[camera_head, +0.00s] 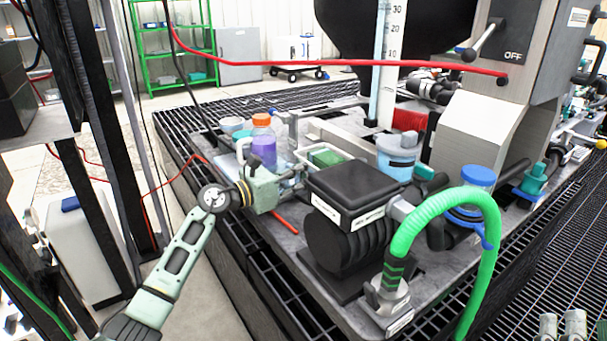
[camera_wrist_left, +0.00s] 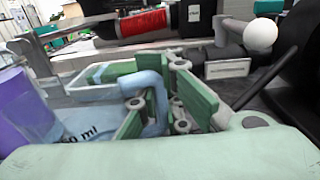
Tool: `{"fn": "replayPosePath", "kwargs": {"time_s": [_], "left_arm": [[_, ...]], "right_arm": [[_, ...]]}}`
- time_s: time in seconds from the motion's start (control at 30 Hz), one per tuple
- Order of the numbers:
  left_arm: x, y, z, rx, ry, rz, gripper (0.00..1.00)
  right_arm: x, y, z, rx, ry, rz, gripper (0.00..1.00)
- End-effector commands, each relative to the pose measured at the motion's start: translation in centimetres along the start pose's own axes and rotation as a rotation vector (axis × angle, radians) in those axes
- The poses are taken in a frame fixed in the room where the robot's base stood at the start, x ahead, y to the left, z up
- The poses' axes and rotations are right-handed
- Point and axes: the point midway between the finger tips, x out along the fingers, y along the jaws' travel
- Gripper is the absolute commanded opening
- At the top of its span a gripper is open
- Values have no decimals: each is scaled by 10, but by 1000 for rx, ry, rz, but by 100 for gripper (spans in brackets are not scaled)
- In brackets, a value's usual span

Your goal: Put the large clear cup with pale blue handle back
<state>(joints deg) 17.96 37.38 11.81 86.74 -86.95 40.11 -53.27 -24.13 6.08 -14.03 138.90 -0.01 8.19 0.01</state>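The large clear cup (camera_wrist_left: 75,118) fills the lower left of the left wrist view, with dark "ml" lettering on its wall. Its pale blue handle (camera_wrist_left: 156,97) stands between the green fingers of my left gripper (camera_wrist_left: 155,112). The fingers are close around the handle, but I cannot tell whether they press on it. In the head view my left gripper (camera_head: 283,184) is at the left end of the bench, in front of the cup, which is mostly hidden there. My right gripper is not in view.
An orange-capped bottle with purple contents (camera_head: 263,150) stands close left of the gripper. A white tray with a green item (camera_head: 325,157) lies just behind. A black ribbed motor (camera_head: 345,240), a blue-lidded container (camera_head: 398,155) and a green hose (camera_head: 487,215) crowd the right.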

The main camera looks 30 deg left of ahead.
Motion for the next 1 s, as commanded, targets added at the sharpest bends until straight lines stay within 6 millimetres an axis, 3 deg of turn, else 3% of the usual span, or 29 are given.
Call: {"fn": "replayPosePath", "kwargs": {"time_s": [0.27,0.57,0.9,1.0], "left_arm": [[0,0,-1,0,0,0,0],[0,0,-1,0,0,0,25],[0,0,0,0,0,0,25],[-3,0,1,0,1,1,25]], "right_arm": [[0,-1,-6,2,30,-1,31],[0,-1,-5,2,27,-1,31],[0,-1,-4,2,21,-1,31],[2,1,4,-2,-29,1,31]]}}
